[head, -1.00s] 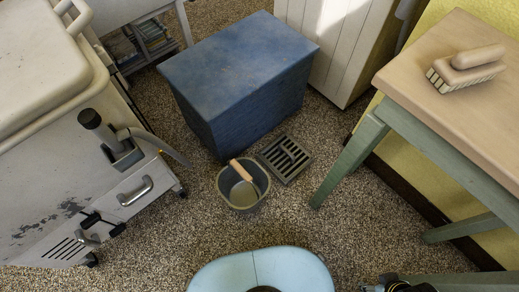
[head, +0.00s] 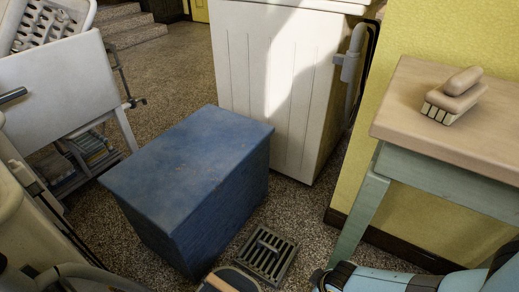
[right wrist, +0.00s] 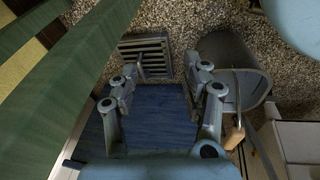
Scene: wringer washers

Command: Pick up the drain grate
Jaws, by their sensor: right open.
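The drain grate (head: 268,255) is a dark grey slotted square lying flat on the speckled floor, in front of the blue box and beside the bucket. In the right wrist view the grate (right wrist: 146,56) shows just past the tip of the left-hand finger, apart from it as far as I can tell. My right gripper (right wrist: 164,72) is open and empty, its two fingers spread. In the head view my right arm comes in at the bottom right, and its gripper cannot be made out clearly there. My left gripper is not in view.
The blue box (head: 190,180) stands behind the grate. A bucket (right wrist: 228,62) with a wooden grip sits close beside it. A green-legged table (head: 362,215) with a brush (head: 455,97) is at the right. A white washer (head: 280,90) stands behind.

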